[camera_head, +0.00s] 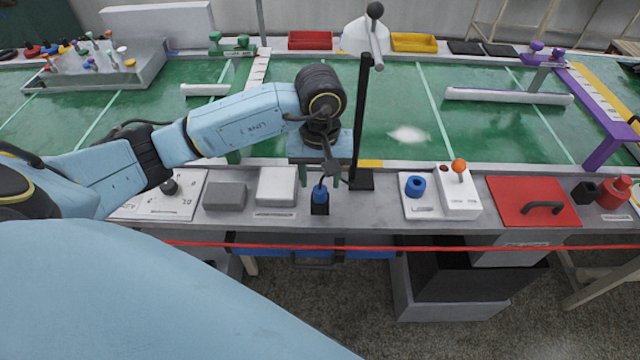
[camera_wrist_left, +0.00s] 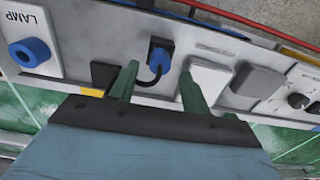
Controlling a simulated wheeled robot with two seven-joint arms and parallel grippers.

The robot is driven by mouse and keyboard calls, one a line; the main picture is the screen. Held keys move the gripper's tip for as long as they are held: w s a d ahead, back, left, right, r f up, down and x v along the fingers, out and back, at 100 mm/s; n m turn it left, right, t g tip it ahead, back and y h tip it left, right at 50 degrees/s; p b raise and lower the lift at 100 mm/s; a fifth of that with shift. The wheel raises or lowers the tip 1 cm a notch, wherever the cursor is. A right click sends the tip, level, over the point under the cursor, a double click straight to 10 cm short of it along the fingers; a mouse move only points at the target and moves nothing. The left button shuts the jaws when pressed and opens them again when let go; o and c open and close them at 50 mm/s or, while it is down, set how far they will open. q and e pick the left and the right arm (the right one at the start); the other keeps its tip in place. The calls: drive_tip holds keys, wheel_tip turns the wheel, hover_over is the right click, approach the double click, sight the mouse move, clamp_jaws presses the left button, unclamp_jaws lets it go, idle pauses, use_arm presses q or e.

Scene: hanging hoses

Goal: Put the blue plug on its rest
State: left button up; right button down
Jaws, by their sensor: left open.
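The blue plug (camera_head: 320,193) stands upright at a small black block (camera_head: 320,208), which looks like its rest, on the grey bench ledge. A black cable rises from the plug's top. In the left wrist view the blue plug (camera_wrist_left: 160,58) and the black block (camera_wrist_left: 164,43) lie just beyond the fingertips. My left gripper (camera_head: 321,181) is directly above the plug, its green fingers spread apart and nothing between them but the cable. The left wrist view shows my left gripper (camera_wrist_left: 158,72) open too. My right gripper is not in view.
A white panel with a blue ring socket (camera_head: 415,186) and an orange-knobbed lever (camera_head: 459,166) is to the right. A black pole (camera_head: 361,120) stands close beside the gripper. Grey (camera_head: 225,196) and white (camera_head: 276,186) blocks sit left. A red rope (camera_head: 450,248) crosses in front.

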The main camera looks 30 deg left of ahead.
sight(320, 189)
use_arm(q)
wheel_tip(320, 189, up, 8)
drive_tip(key=shift+p, duration=0.4)
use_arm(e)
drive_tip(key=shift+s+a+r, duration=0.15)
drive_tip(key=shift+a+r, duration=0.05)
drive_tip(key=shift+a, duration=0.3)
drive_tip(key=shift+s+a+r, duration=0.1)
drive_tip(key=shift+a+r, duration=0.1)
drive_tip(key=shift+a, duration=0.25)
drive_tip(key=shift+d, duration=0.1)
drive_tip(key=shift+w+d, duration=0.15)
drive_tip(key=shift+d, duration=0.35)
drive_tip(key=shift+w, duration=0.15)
